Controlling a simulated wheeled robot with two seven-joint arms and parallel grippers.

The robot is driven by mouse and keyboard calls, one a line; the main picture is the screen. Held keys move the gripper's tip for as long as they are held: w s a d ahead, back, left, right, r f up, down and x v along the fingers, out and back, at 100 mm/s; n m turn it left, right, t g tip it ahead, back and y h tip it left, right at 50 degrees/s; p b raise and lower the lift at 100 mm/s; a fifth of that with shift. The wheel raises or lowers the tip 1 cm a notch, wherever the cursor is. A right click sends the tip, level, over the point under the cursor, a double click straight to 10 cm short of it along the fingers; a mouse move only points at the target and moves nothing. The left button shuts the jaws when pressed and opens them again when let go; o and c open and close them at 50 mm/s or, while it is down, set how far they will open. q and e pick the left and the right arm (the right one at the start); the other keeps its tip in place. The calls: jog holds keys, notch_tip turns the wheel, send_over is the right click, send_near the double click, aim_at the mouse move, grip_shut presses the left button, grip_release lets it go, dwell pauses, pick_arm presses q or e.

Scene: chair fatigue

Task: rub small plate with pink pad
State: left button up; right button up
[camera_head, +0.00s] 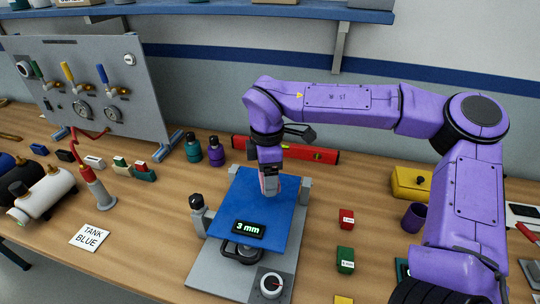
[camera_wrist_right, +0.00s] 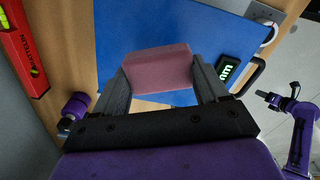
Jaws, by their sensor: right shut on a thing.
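The blue plate (camera_head: 248,206) lies on a grey fixture (camera_head: 220,262). It also shows in the right wrist view (camera_wrist_right: 128,42). My right gripper (camera_head: 271,186) points down over the far right part of the plate. In the right wrist view its fingers (camera_wrist_right: 160,78) are shut on the pink pad (camera_wrist_right: 158,68). The pad is right at the plate, but I cannot tell whether it touches. A purple arm, apparently my left, shows small at the right of the right wrist view, with its gripper (camera_wrist_right: 274,100) too small to judge.
A display reading "3 mm" (camera_head: 248,229) and a dial (camera_head: 270,285) are at the plate's near side. A red level (camera_head: 310,152) lies behind it. Red (camera_head: 346,219) and green (camera_head: 345,259) blocks stand to the right. Dark bottles (camera_head: 215,151) and a gauge panel (camera_head: 88,85) are left.

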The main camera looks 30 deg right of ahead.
notch_tip(320, 180, up, 2)
jog(key=shift+s+d+p, duration=0.1)
jog(key=shift+p, duration=0.35)
jog(key=shift+r+p, duration=0.45)
jog(key=shift+r, duration=0.4)
